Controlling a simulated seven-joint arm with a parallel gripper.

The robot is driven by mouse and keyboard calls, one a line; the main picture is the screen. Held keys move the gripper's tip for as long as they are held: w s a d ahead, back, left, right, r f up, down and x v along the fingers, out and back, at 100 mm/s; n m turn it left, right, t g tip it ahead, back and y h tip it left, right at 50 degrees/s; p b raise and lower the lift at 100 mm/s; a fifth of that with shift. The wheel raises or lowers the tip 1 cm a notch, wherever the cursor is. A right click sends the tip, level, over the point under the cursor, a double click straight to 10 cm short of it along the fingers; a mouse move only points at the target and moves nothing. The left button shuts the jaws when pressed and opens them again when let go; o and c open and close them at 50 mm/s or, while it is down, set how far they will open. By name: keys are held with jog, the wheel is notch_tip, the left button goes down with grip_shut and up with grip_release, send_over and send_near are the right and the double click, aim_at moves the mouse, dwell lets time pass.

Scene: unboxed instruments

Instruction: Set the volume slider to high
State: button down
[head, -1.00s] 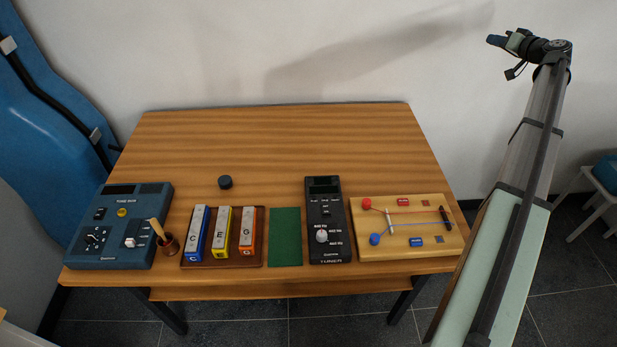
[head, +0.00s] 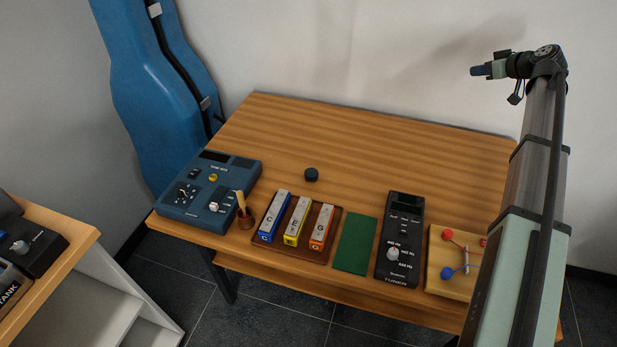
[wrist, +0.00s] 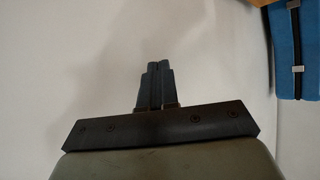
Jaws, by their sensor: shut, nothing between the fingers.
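The blue tone box (head: 240,171) sits at the left end of the wooden table. A white slider cap (head: 214,206) is on its front right part, beside small print too small to read. I cannot tell which end of its track is high. The box also has a dark dial (head: 184,193) and a yellow button (head: 213,177). My gripper (head: 474,71) is raised at the upper right, well away from the tone box. In the wrist view my gripper (wrist: 157,66) is shut and empty, in front of a bare wall.
A wooden cup with a stick (head: 244,218) stands close to the slider's right. Chime bars (head: 297,221), a green mat (head: 356,244), a black tuner (head: 400,238) and a string board (head: 440,272) follow rightward.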

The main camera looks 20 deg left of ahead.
jog(key=s+a+f+n+g, duration=0.2)
jog(key=s+a+n, duration=0.15)
jog(key=a, duration=0.85)
jog(key=s+a+f+n+g, duration=0.2)
jog(key=s+a+f+n, duration=0.15)
jog(key=a, duration=0.95)
jog(key=s+a+f+n+g+h, duration=0.25)
jog(key=s+a+n, duration=0.35)
jog(key=s+a, duration=1.15)
jog(key=n+t+h, duration=0.2)
jog(key=n+h, duration=0.3)
jog(key=n, duration=0.9)
send_near(214, 207)
jog(key=s+r, duration=0.2)
jog(key=s, duration=0.4)
jog(key=shift+s+a+r, duration=0.15)
jog(key=shift+s+a, duration=0.2)
jog(key=shift+a, duration=0.1)
jog(key=x, duration=1)
jog(key=shift+w+d, duration=0.1)
jog(key=shift+d, duration=0.05)
jog(key=shift+w, duration=2.05)
